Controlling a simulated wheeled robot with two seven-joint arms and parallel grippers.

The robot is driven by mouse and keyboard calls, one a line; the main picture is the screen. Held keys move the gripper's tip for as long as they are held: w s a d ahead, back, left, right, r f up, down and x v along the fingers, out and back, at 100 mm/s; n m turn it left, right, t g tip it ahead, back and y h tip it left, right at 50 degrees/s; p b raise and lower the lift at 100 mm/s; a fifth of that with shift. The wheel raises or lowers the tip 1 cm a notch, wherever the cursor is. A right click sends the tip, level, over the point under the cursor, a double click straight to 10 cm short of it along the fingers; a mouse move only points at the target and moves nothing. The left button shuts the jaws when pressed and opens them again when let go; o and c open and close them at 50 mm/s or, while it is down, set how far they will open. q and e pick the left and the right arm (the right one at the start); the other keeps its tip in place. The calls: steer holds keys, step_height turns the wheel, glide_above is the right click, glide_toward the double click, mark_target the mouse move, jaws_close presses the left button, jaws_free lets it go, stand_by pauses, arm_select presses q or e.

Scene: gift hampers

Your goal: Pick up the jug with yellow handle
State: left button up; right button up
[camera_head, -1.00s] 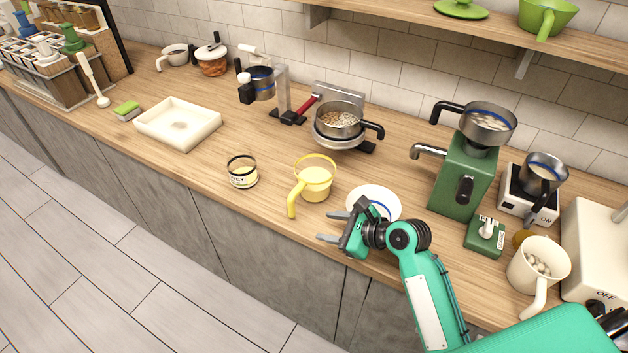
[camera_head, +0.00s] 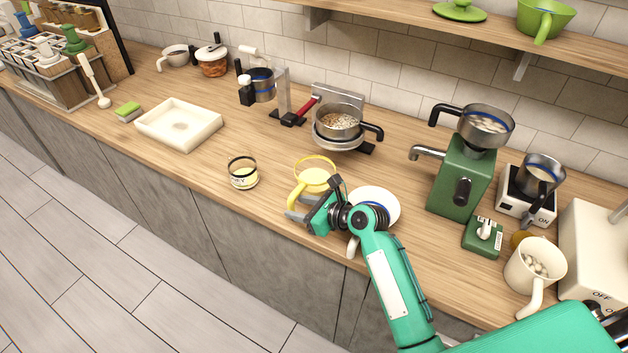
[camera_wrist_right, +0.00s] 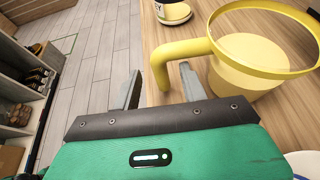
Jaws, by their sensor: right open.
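The jug with yellow handle (camera_head: 317,174) stands upright near the counter's front edge. It has a clear body with a yellow rim and pale yellow contents. My right gripper (camera_head: 297,207) is open beside the jug, at its handle side. In the right wrist view, the yellow handle (camera_wrist_right: 180,50) hangs down between the two grey fingers of the right gripper (camera_wrist_right: 160,76), with gaps visible on both sides. In the head view, the gripper and wrist hide the lower part of the jug and handle. My left gripper is not in view.
A round white vessel (camera_head: 380,197) stands just right of the jug, partly behind my wrist. A small labelled glass jar (camera_head: 243,175) stands to the left. A pot on a burner (camera_head: 340,122) is behind. A green grinder (camera_head: 465,178) stands right. The counter front-left is clear.

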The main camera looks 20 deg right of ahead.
steer(key=x, duration=0.5)
steer(key=shift+f+p, duration=0.1)
steer(key=shift+p, duration=0.2)
jaws_close()
